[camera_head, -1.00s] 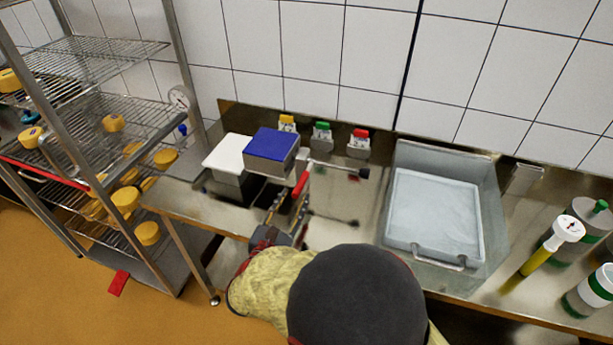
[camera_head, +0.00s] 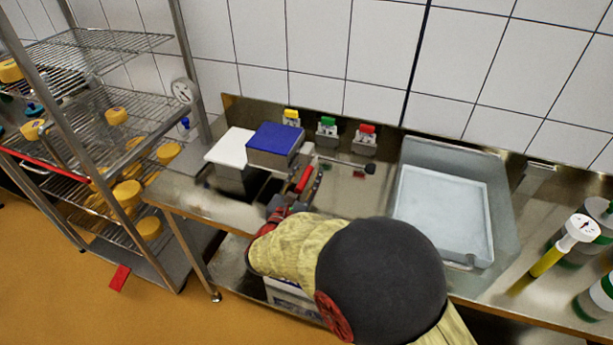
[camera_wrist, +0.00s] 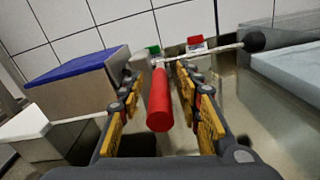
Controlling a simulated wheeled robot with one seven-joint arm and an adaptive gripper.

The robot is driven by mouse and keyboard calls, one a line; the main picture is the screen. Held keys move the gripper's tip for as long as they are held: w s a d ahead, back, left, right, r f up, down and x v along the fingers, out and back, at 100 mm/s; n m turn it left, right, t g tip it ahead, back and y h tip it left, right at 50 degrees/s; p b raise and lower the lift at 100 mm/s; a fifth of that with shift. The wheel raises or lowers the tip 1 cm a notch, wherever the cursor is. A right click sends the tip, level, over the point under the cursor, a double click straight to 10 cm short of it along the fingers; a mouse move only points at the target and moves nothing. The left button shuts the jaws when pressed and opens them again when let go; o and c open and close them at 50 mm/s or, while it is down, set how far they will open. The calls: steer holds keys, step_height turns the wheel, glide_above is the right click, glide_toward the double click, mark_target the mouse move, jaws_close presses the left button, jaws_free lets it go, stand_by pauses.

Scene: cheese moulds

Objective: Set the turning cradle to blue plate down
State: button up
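The turning cradle stands at the counter's left, with a blue plate (camera_head: 275,138) facing up on a grey block; it also shows in the wrist view (camera_wrist: 78,67). Its underside is hidden. A red handle (camera_wrist: 159,100) points towards my wrist camera, and a thin rod with a black knob (camera_head: 370,168) reaches right from behind it. My gripper (camera_wrist: 160,80) is open, its yellow-padded fingers on either side of the red handle, with gaps visible on both sides. In the head view my arm partly hides the gripper.
A white-topped block (camera_head: 232,148) stands just left of the cradle. Yellow, green and red-topped clips (camera_head: 327,127) line the back wall. A grey tray (camera_head: 443,215) lies to the right. A wire rack (camera_head: 100,110) with yellow cheeses stands at far left.

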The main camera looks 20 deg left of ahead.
steer(key=shift+c, duration=0.8)
steer(key=c, duration=0.7)
jaws_close()
